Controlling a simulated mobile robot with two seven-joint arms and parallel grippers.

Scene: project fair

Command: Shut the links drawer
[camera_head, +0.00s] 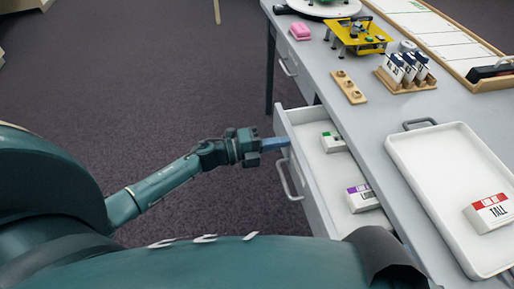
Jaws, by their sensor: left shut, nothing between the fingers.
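An open drawer (307,173) sticks out from the left side of the grey table; I take it as the links drawer, though no label shows on its front. Its bar handle (289,180) is on the front. Inside lie a white box with a green label (333,142) and a white box with a purple label (362,198). My left gripper (281,144) is shut and empty, its tips at the drawer front, above and beyond the handle; I cannot tell whether they touch. My right gripper is out of view.
A second drawer with a handle (287,67) is closed farther along the table (365,120). A white tray (408,165) holding a red-labelled box (490,212) stands right of the open drawer. A wooden block (348,87) and small racks stand behind. The carpet left is clear.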

